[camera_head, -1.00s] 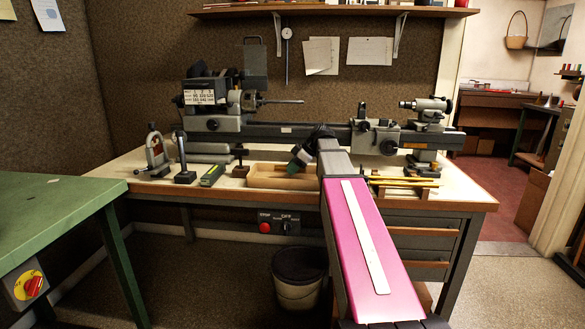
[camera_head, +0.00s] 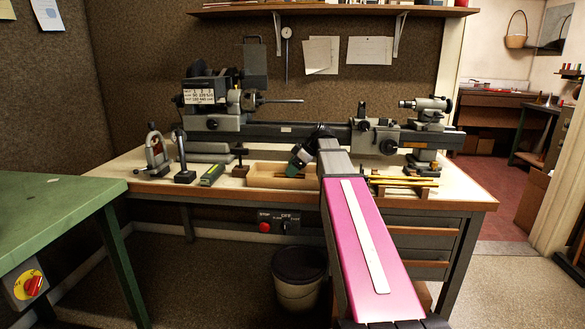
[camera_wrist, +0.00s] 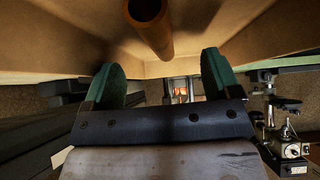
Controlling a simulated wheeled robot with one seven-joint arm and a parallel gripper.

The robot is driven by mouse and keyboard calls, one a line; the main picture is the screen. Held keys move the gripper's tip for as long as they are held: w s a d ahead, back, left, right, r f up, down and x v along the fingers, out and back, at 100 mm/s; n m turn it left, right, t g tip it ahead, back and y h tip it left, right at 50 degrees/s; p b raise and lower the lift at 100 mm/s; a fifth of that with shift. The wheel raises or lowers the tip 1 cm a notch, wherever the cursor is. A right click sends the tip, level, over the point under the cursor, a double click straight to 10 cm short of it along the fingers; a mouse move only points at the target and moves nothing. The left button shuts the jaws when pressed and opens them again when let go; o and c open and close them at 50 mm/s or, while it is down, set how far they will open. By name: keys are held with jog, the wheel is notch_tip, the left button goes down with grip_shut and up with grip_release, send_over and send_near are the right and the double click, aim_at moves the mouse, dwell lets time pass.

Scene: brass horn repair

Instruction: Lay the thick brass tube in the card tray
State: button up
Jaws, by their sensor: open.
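The card tray (camera_head: 282,184) is a tan, shallow box on the bench, near the middle of the head view. My gripper (camera_head: 296,163), with green fingers, is just above its right part. In the wrist view the brown thick tube (camera_wrist: 152,28) appears to lie inside the tray (camera_wrist: 62,38), with one round open end towards the top of the picture. My gripper (camera_wrist: 160,64) is open there, its two fingers wide apart, with nothing held between them. The tray's inside is mostly hidden in the head view.
A lathe (camera_head: 300,131) stands along the back of the bench, behind the tray. Thin yellow rods (camera_head: 405,181) lie on a rack to the right. A small clamp (camera_head: 240,163) and a green-and-grey block (camera_head: 212,174) stand left of the tray.

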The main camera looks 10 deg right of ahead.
jog(key=shift+s+a+f, duration=0.15)
jog(key=shift+s+f, duration=0.3)
jog(key=shift+f, duration=0.3)
jog(key=shift+w+r, duration=0.25)
jog(key=shift+r, duration=0.75)
jog(key=shift+w+r, duration=0.25)
jog(key=shift+r, duration=0.7)
jog(key=shift+w+r, duration=0.1)
jog(key=shift+r, duration=1.9)
